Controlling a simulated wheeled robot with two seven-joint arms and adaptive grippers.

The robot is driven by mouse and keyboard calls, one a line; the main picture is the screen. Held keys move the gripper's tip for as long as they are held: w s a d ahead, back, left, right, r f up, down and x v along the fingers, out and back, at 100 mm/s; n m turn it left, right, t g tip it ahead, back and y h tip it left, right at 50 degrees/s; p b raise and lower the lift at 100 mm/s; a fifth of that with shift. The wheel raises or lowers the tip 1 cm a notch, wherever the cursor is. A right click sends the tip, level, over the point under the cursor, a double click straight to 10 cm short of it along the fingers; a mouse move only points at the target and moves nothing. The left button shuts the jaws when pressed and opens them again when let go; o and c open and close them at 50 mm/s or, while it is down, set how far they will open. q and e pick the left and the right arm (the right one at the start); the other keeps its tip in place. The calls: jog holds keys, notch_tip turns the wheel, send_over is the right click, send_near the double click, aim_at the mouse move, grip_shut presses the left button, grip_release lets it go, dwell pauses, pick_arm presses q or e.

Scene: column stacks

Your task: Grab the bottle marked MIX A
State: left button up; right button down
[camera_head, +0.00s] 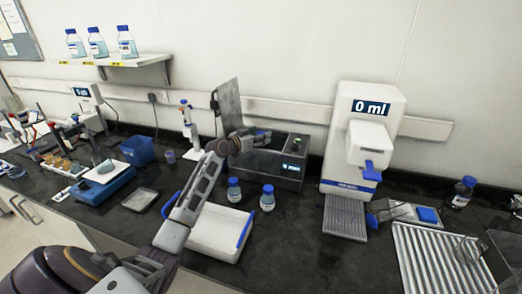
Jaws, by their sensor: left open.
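Several blue-capped bottles are in view, and their label text is too small to read, so I cannot tell which is marked MIX A. Three stand on the wall shelf: a left bottle (75,45), a middle bottle (97,45) and a right bottle (127,46). Two more stand on the bench, a rear bottle (234,191) and a front bottle (267,199), by the white tray. A darker bottle (463,193) stands at the far right. My left gripper (262,135) is open, above and behind the two bench bottles, apart from them. My right gripper is out of view.
A white tray with blue handles (215,243) lies under my left forearm. A dark box with a display (276,166) is by my gripper. A white dispenser reading 0 ml (360,140) stands right of it. A ribbed metal tray (425,262) is at front right. The shelf (115,61) is upper left.

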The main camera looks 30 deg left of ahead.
pick_arm(q)
grip_shut()
dwell(0.3)
jog(key=shift+r, duration=0.2)
jog(key=shift+r+b, duration=0.4)
jog(key=shift+r, duration=4.5)
